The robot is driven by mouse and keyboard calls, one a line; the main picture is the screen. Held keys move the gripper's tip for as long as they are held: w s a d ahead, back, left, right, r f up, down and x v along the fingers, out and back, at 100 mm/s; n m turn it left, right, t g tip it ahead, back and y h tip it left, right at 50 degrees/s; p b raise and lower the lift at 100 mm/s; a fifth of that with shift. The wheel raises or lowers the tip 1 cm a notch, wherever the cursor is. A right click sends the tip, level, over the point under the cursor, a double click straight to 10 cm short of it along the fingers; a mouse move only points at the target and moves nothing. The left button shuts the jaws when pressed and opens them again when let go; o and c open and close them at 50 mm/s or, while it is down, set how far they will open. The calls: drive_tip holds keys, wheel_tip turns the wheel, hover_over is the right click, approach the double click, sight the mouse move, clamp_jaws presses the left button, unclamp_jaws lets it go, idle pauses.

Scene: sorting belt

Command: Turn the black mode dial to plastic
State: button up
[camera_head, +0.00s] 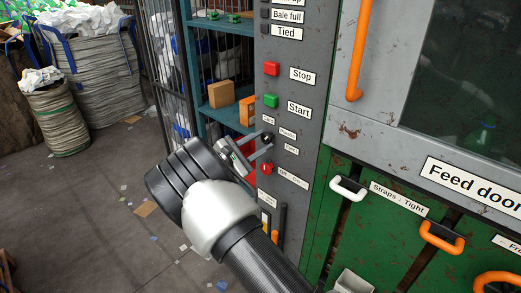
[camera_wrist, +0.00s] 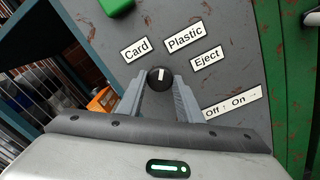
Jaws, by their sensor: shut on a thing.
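The black mode dial (camera_wrist: 160,78) is a round knob with a white mark on the grey control panel. In the wrist view its mark points about straight up, between the "Card" label (camera_wrist: 135,48) and the "Plastic" label (camera_wrist: 185,38). The "Eject" label (camera_wrist: 206,57) is to its right. My gripper (camera_wrist: 158,84) has one finger on each side of the dial and is shut on it. In the head view my gripper (camera_head: 262,145) reaches the panel from the left, and the dial (camera_head: 268,137) is partly hidden by the fingers.
A green Start button (camera_head: 271,101) and red Stop button (camera_head: 271,68) are above the dial. A red Off/On switch (camera_head: 267,168) is just below my fingers. Shelves with boxes (camera_head: 221,94) stand left of the panel. Green doors with handles (camera_head: 442,237) are at the right.

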drive_tip(key=shift+f+m+b, duration=0.1)
drive_tip(key=shift+m+b, duration=0.85)
drive_tip(key=shift+m, duration=0.25)
drive_tip(key=o, duration=1)
drive_tip(key=shift+o, duration=0.2)
drive_tip(key=shift+s, duration=0.1)
drive_tip(key=p+v, duration=0.1)
drive_tip(key=v, duration=1.6)
drive_tip(key=shift+p, duration=0.35)
drive_tip(key=shift+s+a, duration=0.15)
drive_tip(key=shift+a, duration=0.05)
